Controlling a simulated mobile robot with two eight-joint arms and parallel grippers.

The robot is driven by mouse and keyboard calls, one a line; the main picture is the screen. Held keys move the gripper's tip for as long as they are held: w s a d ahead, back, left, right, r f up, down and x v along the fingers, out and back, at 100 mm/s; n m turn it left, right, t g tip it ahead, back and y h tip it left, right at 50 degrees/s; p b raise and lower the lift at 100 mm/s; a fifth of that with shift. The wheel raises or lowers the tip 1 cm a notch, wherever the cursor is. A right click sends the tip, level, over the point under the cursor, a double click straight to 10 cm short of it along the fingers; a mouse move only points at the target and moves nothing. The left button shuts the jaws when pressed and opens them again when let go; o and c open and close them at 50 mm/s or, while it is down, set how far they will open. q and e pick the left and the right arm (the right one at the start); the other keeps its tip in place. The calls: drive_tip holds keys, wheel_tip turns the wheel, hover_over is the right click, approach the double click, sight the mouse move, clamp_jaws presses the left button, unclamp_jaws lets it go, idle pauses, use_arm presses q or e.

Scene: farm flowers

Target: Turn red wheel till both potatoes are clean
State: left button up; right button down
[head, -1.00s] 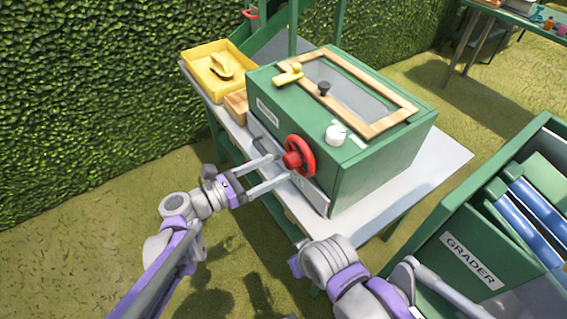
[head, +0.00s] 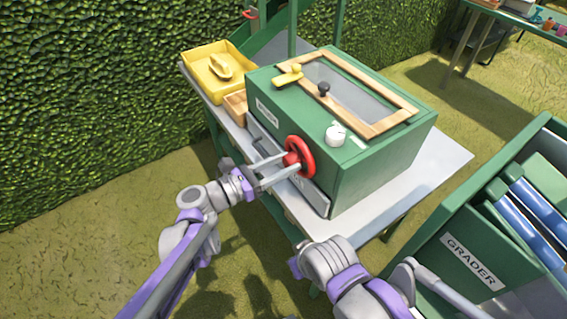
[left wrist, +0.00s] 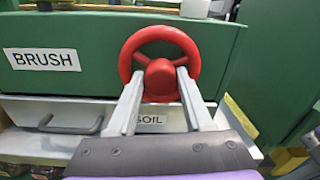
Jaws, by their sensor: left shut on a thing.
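The red wheel (head: 299,157) is on the front of the green box (head: 378,155). It also shows in the left wrist view (left wrist: 159,39), beside a label reading BRUSH. My left gripper (head: 287,165) is at the wheel, shut on its red hub, with one finger on each side in the left wrist view (left wrist: 159,84). The box has a wood-framed window (head: 345,92) in its top, but I cannot make out any potatoes through it.
A drawer marked SOIL (left wrist: 75,118) is below the wheel. A green GRADER bin (head: 430,262) stands at right.

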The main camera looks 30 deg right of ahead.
use_arm(q)
clamp_jaws()
